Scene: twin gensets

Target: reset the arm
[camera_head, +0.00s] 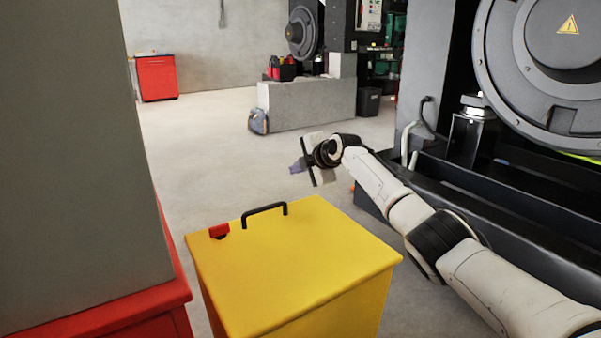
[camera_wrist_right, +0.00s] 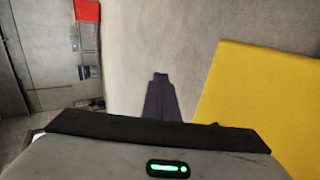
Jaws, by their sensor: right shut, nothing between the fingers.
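My right arm reaches in from the lower right of the head view. Its gripper (camera_head: 297,167) is held in the air beyond the yellow box, pointing left. In the right wrist view the dark fingers (camera_wrist_right: 161,98) are together with nothing between them, over bare floor. My left gripper is in neither view.
A yellow box (camera_head: 290,260) with a black handle and a red latch stands in front. A grey block on a red cabinet (camera_head: 120,315) fills the left. A dark genset frame (camera_head: 500,205) runs along the right, close to my right arm. The floor (camera_head: 205,155) between is clear.

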